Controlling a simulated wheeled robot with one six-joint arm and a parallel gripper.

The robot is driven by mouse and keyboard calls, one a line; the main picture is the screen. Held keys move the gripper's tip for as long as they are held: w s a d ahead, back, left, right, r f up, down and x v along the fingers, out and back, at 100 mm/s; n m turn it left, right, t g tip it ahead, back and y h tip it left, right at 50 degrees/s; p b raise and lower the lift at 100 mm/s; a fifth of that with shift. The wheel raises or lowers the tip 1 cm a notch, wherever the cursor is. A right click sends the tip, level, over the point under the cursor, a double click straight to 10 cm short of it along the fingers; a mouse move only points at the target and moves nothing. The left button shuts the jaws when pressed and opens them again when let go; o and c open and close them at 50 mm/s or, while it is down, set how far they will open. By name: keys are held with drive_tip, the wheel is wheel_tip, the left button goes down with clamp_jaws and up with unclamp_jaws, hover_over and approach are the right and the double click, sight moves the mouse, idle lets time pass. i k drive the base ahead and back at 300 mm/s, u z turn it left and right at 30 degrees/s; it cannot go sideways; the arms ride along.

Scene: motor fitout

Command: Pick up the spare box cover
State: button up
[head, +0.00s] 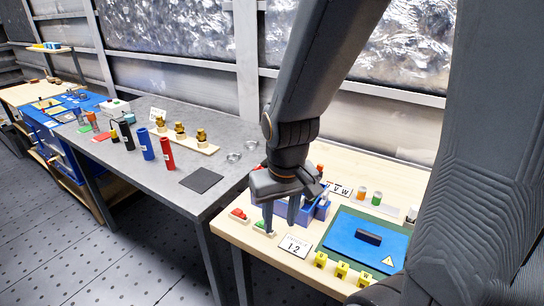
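A flat blue cover (362,248) with a dark bar handle (368,236) and a yellow warning triangle lies on a green mat (345,221) on the wooden table at the lower right. I take it for the spare box cover. My gripper (281,227) points down to the left of the cover, apart from it. Its two fingers are spread, and I see nothing held between them. The arm hides part of the table behind it, and my arm link at the right covers the area past the mat.
Near my gripper are a blue holder (322,208), a "1-2" card (294,245) and red and green pieces. Several yellow tags (342,270) line the front edge. The grey table (228,175) at left carries blue and red cylinders, brass parts and a dark pad.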

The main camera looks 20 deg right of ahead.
sight(383, 249)
drive_tip(key=z, duration=3.55)
drive_tip(key=k, duration=0.45)
drive_tip(key=u, duration=1.25)
